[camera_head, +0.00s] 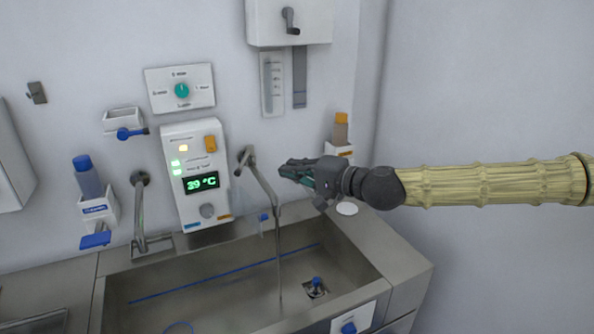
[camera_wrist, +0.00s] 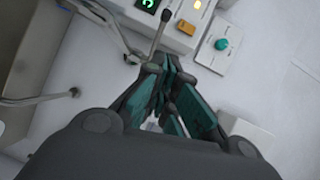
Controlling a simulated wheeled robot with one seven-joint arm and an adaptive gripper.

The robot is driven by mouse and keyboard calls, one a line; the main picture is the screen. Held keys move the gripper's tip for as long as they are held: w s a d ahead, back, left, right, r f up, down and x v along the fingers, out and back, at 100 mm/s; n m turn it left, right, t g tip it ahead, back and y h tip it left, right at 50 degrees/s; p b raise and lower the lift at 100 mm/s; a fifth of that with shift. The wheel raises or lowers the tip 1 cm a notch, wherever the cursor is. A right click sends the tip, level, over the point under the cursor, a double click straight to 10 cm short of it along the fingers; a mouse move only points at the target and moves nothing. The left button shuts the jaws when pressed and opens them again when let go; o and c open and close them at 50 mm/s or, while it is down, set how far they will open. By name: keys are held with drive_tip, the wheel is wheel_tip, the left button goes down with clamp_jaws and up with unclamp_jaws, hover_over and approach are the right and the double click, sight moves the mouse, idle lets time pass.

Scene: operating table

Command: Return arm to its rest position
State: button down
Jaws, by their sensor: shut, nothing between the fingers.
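My gripper (camera_head: 289,172) is at the end of my arm, which reaches in from the right in the head view. It hangs above the right part of the steel sink, beside the right faucet, with nothing held. In the wrist view my gripper (camera_wrist: 172,68) has its teal-padded fingers drawn together at the tips. The faucet (camera_head: 262,177) is just left of the fingertips. I cannot tell the exact gap between them.
The sink (camera_head: 215,283) is below, with a second faucet (camera_head: 140,205) at its left. A control panel (camera_head: 197,173) reading 39 °C is on the wall. An orange-capped bottle (camera_head: 341,130) stands behind my gripper. A wall box (camera_head: 290,22) hangs above. Open space lies at the right.

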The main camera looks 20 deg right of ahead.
drive_tip(key=shift+s+d, duration=0.15)
drive_tip(key=shift+s, duration=0.45)
drive_tip(key=shift+r, duration=0.15)
